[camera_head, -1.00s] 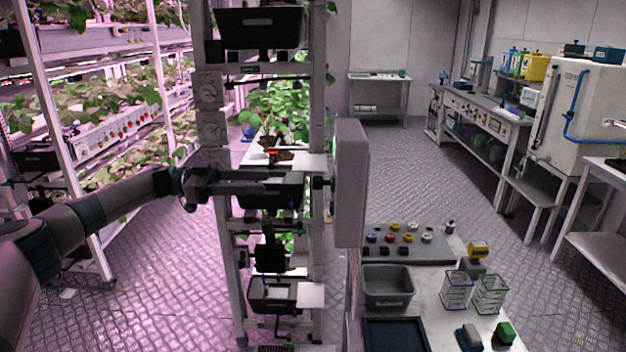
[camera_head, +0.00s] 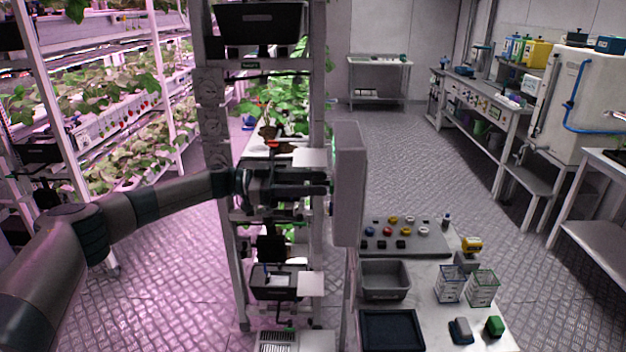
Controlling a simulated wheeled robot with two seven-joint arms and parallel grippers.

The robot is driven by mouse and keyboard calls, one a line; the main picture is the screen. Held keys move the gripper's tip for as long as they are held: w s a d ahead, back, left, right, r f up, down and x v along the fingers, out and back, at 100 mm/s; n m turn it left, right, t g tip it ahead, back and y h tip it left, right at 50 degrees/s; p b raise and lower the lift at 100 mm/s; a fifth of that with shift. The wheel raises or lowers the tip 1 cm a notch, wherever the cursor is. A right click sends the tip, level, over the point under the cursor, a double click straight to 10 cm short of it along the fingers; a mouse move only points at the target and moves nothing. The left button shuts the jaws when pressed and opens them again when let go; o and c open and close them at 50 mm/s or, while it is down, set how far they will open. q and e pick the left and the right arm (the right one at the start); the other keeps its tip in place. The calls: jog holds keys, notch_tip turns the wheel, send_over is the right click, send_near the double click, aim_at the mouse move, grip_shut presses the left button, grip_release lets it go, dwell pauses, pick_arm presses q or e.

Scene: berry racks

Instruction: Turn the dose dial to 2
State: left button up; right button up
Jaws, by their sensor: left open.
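My left gripper (camera_head: 312,184) reaches in from the left, in front of the rack, with its fingers pointing right at the grey upright box (camera_head: 349,185). It is open. The box is seen nearly edge-on, so its left-hand face, close to the fingertips, is mostly hidden. I cannot make out the dose dial or its number marks there, nor whether the fingers touch anything. Round dial-like shapes (camera_head: 211,122) show on the rack's left post, too small to read. My right gripper is not in view.
The rack (camera_head: 240,290) with black bins stands behind my left arm. Right of the box, a bench holds a panel of coloured knobs (camera_head: 410,241), a grey bin (camera_head: 385,281) and two wire baskets (camera_head: 467,287). The floor beyond (camera_head: 420,150) is clear.

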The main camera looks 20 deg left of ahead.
pick_arm(q)
jog(key=c, duration=1.1)
jog(key=shift+o, duration=0.2)
